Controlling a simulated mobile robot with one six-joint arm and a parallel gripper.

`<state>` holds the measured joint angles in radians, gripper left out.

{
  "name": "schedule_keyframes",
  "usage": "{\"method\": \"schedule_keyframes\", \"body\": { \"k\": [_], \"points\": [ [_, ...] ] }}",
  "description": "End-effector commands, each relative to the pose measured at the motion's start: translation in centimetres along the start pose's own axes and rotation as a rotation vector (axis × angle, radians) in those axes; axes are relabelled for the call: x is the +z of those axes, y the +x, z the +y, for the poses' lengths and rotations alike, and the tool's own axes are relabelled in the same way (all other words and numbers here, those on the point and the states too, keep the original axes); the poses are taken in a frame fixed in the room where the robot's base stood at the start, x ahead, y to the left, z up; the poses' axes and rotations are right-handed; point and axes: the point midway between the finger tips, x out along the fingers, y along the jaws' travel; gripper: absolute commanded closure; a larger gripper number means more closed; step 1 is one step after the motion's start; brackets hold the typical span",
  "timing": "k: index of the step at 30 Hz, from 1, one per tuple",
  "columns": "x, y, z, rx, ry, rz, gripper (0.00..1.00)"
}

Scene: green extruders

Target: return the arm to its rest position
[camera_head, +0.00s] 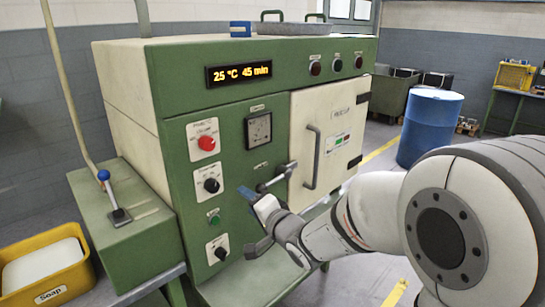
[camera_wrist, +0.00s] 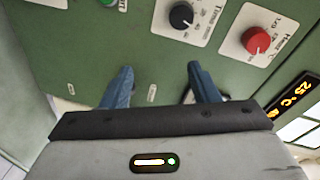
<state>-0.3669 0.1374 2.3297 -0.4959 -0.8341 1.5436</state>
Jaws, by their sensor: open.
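My gripper (camera_head: 246,193) is in front of the green machine's control panel, with my arm reaching in from the right in the head view. In the wrist view my gripper (camera_wrist: 161,78) shows two blue fingers spread apart with nothing between them. The green panel of the machine (camera_wrist: 110,40) lies beyond the fingers. A black knob (camera_wrist: 182,16) and a red knob (camera_wrist: 256,40) are on white plates past the fingertips. I cannot tell the exact gap between the fingers and the panel.
The machine (camera_head: 255,90) has a closed cream door (camera_head: 325,135) with a handle, and a display reading 25 °C 45 min. A blue-knobbed lever (camera_head: 113,200) stands on a side box at left.

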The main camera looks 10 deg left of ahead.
Motion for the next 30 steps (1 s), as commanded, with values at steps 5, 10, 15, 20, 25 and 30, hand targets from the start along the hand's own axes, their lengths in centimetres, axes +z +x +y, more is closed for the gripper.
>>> {"method": "schedule_keyframes", "body": {
  "k": [5,10,15,20,25,30],
  "points": [
    [-5.6,-5.5,3.4,0.322,-0.242,0.120,0.45],
    [-8.2,-12.9,6.8,0.660,-0.413,0.093,0.45],
    [-7.8,-21.2,9.3,0.948,-0.511,-0.073,0.45],
    [-5.0,-28.3,10.2,1.107,-0.543,-0.317,0.45],
    [-1.9,-32.8,10.1,1.153,-0.545,-0.531,0.45],
    [-0.6,-34.4,10.0,1.154,-0.544,-0.619,0.45]
  ]
}}
